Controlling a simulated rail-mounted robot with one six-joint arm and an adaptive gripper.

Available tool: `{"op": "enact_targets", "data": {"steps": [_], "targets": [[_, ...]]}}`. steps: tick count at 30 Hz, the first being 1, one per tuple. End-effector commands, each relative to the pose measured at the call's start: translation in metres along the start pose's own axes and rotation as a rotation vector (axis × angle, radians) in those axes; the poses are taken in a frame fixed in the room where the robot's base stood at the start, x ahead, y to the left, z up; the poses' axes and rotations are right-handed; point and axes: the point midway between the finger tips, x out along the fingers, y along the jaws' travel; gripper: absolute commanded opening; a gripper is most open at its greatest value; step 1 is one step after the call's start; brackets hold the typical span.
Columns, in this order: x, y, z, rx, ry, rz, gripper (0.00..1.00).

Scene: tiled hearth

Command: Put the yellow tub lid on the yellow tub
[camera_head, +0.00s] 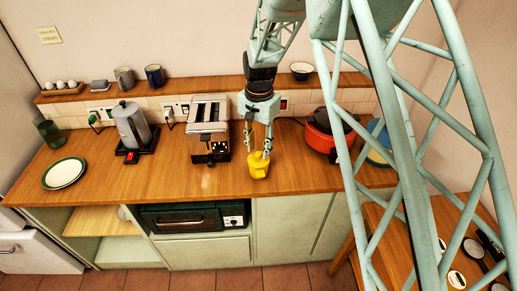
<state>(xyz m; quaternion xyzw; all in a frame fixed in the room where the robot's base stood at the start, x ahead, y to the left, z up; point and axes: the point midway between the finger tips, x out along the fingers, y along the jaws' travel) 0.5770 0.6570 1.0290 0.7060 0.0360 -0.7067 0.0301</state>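The yellow tub (258,170) stands on the wooden counter near its front edge, right of the toaster. My gripper (259,153) points down over it, with its fingertips at the tub's top. The two fingers are apart, with yellow between their tips. I cannot tell whether they are closed on something or only beside it. I cannot make out the yellow tub lid as a separate piece; the yellow at the fingertips could be lid or tub rim.
The toaster (208,121) stands close on the left, with a coffee maker (131,124) beyond it. A red pot (322,136) stands to the right. A plate (64,173) lies at far left. A lower side table (422,272) at right holds several small items.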

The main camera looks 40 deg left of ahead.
Motion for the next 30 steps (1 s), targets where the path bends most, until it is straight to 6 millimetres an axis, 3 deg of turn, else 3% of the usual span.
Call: {"op": "enact_targets", "data": {"steps": [30], "targets": [[-0.019, 0.0, 0.0, 0.0, 0.001, -0.001, 0.3]]}}
